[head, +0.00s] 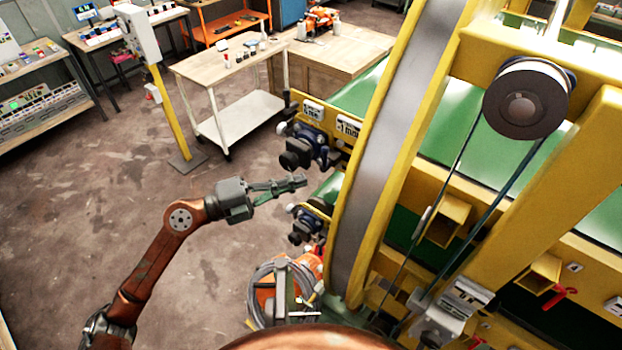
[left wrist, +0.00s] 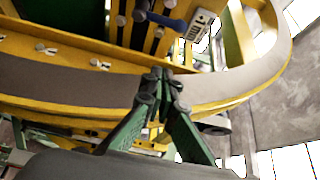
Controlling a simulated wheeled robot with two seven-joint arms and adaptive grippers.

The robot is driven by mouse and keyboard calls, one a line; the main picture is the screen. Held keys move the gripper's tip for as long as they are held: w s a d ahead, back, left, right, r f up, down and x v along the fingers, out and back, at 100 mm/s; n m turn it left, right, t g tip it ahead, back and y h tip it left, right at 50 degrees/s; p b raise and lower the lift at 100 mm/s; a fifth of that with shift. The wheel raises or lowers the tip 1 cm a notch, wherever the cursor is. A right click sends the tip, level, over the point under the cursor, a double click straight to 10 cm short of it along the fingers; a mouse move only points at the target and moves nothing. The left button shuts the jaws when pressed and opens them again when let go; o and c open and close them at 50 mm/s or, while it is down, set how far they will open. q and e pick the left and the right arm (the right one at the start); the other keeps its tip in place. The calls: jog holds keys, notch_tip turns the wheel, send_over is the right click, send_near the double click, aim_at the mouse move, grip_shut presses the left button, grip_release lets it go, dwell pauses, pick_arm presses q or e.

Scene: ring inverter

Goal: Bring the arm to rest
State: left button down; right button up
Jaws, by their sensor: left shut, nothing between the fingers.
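My left arm reaches in from the left in the head view, bent at the elbow. My left gripper (head: 301,182) is shut and empty, held out level beside the yellow-edged ring (head: 384,150) of the inverter. Its fingertips are close to two dark blue-black knobbed devices (head: 310,147) on the machine's side; whether they touch cannot be told. In the left wrist view the green fingers (left wrist: 160,88) meet at their tips in front of the grey ring band (left wrist: 60,85). My right gripper is not in view.
A wheeled table (head: 222,62) and a wooden bench (head: 340,55) stand at the back. A yellow post with a grey box (head: 140,33) stands on the floor. An orange device with coiled cable (head: 268,290) sits below the gripper. Open floor lies to the left.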

pick_arm(q)
jog(key=shift+a, duration=0.35)
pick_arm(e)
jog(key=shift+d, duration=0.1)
pick_arm(q)
jog(key=shift+d, duration=0.1)
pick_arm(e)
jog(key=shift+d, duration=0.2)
